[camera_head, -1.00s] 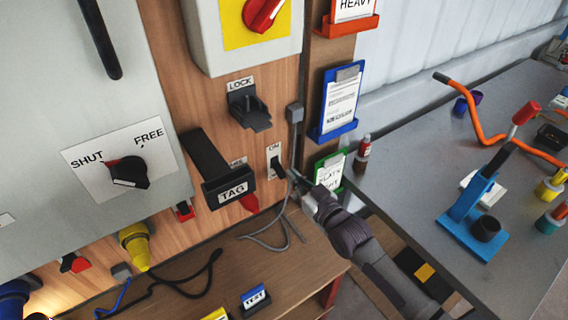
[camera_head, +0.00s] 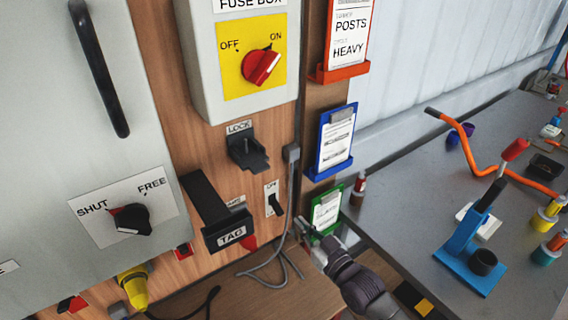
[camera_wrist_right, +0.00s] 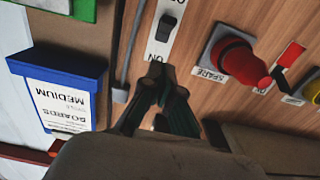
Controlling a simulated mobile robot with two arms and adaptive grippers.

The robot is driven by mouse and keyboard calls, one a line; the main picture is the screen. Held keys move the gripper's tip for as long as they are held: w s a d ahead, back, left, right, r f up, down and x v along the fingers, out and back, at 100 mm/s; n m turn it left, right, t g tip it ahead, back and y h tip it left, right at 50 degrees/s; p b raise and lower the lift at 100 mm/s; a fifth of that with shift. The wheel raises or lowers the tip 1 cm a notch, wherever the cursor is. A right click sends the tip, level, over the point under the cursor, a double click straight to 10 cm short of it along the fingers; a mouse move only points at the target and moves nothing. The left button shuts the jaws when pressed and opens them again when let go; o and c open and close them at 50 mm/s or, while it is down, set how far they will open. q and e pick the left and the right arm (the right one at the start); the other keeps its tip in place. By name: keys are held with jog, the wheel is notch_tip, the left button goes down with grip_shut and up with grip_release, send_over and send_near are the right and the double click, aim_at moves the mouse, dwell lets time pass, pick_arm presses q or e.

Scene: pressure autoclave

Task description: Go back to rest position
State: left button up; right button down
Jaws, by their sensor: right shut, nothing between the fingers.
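My right gripper (camera_head: 302,230) is in the head view, low and right of the wall panel. It is shut and empty. It also shows in the right wrist view (camera_wrist_right: 166,78), its fingertips appearing just below the "ON" mark of a black toggle switch (camera_wrist_right: 167,25). In the head view this switch (camera_head: 275,204) is on the wooden panel, left of the gripper and apart from it. My left gripper is not in view.
A grey cable (camera_head: 291,190) hangs close to the gripper. A green clipboard holder (camera_head: 327,208) is just above it. A black TAG holder (camera_head: 229,231) juts out left of the switch. A grey table (camera_head: 400,180) with a blue stand (camera_head: 463,243) lies to the right.

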jog(key=s+d+f+m+g+h, duration=0.2)
jog(key=s+d+g+h, duration=0.15)
jog(key=s+d, duration=0.45)
jog(key=s+d+f+m+g+h, duration=0.1)
jog(key=s+d+f+g+h, duration=0.25)
jog(key=s, duration=0.85)
jog(key=s+d+f+m+g+h, duration=0.2)
jog(key=s+d+g+h, duration=0.3)
jog(key=s, duration=0.6)
notch_tip(320, 180, down, 31)
jog(key=s+d+y+b, duration=0.1)
jog(key=s+y+b, duration=0.1)
jog(key=s+b, duration=0.1)
jog(key=s+d+f+g+b, duration=0.1)
jog(key=s+d+f, duration=0.2)
jog(key=s+f, duration=1.2)
jog(key=shift+f+g+h+b, duration=0.3)
jog(key=shift+f+b, duration=0.05)
jog(key=shift+f, duration=0.05)
